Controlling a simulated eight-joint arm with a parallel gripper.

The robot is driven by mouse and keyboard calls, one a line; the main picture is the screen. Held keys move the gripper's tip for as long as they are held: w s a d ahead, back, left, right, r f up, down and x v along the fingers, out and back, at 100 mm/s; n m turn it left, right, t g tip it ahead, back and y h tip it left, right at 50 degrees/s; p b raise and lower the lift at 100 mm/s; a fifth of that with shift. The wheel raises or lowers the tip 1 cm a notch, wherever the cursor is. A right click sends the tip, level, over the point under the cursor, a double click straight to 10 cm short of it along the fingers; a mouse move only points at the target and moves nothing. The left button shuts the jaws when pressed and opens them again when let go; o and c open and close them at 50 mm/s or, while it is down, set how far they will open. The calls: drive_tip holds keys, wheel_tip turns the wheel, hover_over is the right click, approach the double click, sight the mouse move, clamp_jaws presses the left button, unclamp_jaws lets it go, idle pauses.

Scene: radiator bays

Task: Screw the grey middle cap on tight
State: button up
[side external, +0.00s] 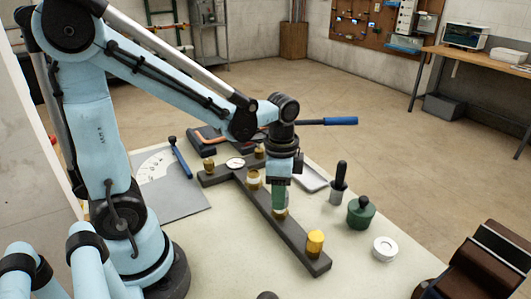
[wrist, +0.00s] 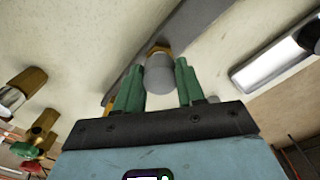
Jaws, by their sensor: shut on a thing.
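The grey cap (wrist: 159,74) is between the two green fingers of my gripper (wrist: 160,80) in the wrist view, and my gripper is shut on it. A brass fitting (wrist: 158,47) shows just beyond the cap, in line with it. How far the cap is seated on the fitting cannot be told. In the side view my gripper (side external: 280,204) points straight down over a brass fitting (side external: 281,214) on the dark bar (side external: 297,242). The fingers hide the cap there. A yellow cap (side external: 315,240) stands on the bar's near end, and a pale-topped brass fitting (side external: 254,179) stands farther back.
A dark green lidded pot (side external: 361,212), a white round piece (side external: 385,248) and a black-handled tool (side external: 339,182) stand to the right on the table. A grey tray (side external: 310,178) lies behind my gripper.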

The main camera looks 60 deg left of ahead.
idle(0.3)
drive_tip(key=o, duration=1.1)
wheel_tip(320, 180, up, 12)
idle(0.3)
drive_tip(key=shift+c, duration=0.8)
drive_tip(key=shift+w+d+f+n, duration=0.1)
drive_tip(key=shift+f+n, duration=0.7)
drive_tip(key=shift+f, duration=3.25)
